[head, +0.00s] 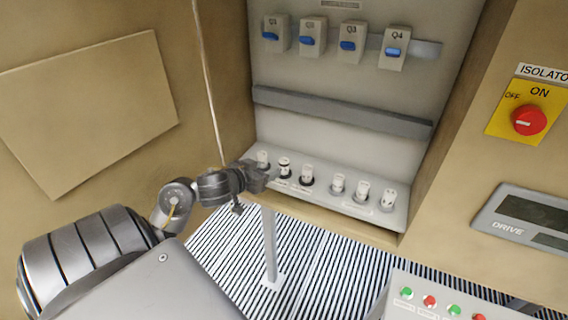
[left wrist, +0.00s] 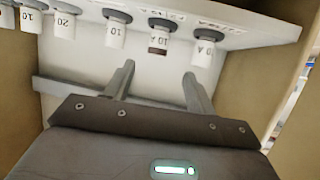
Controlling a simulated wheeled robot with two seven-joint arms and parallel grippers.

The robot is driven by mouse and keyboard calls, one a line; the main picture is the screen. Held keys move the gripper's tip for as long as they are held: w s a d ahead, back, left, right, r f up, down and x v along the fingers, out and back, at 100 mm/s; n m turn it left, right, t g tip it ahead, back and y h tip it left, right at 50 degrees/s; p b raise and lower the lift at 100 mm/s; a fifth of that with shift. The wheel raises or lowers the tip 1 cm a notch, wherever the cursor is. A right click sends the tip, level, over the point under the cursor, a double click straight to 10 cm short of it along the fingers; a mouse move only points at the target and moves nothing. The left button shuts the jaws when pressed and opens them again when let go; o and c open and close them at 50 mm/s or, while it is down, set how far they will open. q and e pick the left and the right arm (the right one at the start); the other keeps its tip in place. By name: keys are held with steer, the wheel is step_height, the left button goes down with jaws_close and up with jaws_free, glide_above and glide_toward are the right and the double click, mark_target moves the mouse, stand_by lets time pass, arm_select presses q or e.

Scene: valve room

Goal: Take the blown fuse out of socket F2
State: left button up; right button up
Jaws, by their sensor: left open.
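A row of white fuses sits in sockets on a sloped ledge at the bottom of the cabinet. The second fuse from the left (head: 284,167) has a dark band; in the left wrist view, which is upside down, a fuse marked 10 A (left wrist: 158,40) has a brown patch. My left gripper (head: 268,176) is open and empty at the left end of the row. In the left wrist view its fingers (left wrist: 158,80) point towards the ledge, with the brown-patched fuse lined up between them, apart from both. My right gripper is not in view.
Neighbouring fuses stand close on both sides, one at the row's end (left wrist: 206,48) and another (left wrist: 116,30). Blue-switched breakers (head: 312,38) hang above a grey rail (head: 340,112). A red isolator knob (head: 529,120) and a button panel (head: 440,300) are at right.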

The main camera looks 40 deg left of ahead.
mark_target(281, 164)
arm_select(q)
steer(key=x, duration=1)
steer(key=shift+w+d, duration=0.2)
steer(key=shift+w, duration=0.2)
steer(key=shift+s, duration=0.1)
steer(key=shift+c, duration=0.3)
steer(key=shift+s, duration=0.1)
steer(key=shift+c, duration=1.1)
steer(key=c, duration=0.8)
step_height(281, 164, up, 10)
